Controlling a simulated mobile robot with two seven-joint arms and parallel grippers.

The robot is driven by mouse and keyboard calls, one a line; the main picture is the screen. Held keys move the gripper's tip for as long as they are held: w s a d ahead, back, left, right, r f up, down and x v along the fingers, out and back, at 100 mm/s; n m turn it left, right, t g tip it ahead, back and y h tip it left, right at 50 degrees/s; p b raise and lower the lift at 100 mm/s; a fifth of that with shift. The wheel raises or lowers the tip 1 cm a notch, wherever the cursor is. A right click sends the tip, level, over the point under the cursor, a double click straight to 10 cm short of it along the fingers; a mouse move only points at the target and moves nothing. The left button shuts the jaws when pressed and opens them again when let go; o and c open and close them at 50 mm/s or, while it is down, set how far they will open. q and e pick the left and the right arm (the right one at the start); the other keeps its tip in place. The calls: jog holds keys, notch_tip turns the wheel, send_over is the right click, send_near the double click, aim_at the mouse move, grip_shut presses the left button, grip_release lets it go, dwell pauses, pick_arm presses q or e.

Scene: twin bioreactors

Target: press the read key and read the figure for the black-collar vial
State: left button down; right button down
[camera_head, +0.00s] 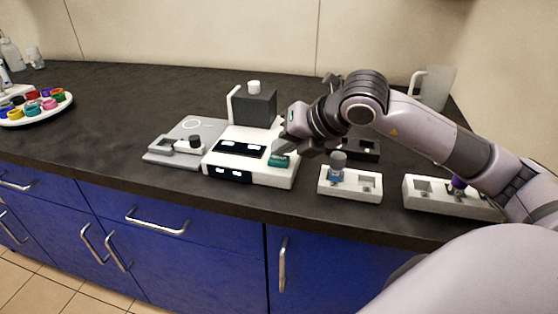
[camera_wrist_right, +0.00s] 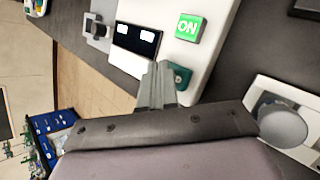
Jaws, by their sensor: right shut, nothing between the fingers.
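The white reader (camera_head: 250,172) stands on the dark bench with black display windows (camera_head: 239,149), whose lit figures are too small to read. Its teal key (camera_head: 279,161) is at the front right corner, and it also shows in the right wrist view (camera_wrist_right: 182,78). My right gripper (camera_head: 284,146) is shut and empty, its fingertips right beside the key; I cannot tell whether they touch it. The fingers (camera_wrist_right: 158,75) partly cover the key's edge in the wrist view. A black-topped vial (camera_head: 195,141) sits in a white holder on the grey plate left of the reader. My left gripper is not in view.
A green ON panel (camera_wrist_right: 189,27) is lit on the reader. A grey-topped vial (camera_head: 338,161) stands in a white rack (camera_head: 364,193); a purple-topped vial (camera_head: 457,183) stands in another rack. A dark box (camera_head: 255,107) is behind. Bench at left is clear up to a tray of coloured caps (camera_head: 16,121).

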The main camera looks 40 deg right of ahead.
aim_at(285, 160)
jog(key=shift+f+b, duration=0.45)
jog(key=shift+b, duration=0.1)
dwell(0.7)
jog(key=shift+r, duration=0.2)
jog(key=shift+r+p, duration=0.5)
jog(key=shift+r, duration=0.15)
jog(key=shift+r+p, duration=1.75)
jog(key=shift+r, duration=0.85)
jog(key=shift+s+f, duration=0.1)
jog(key=shift+f, duration=0.05)
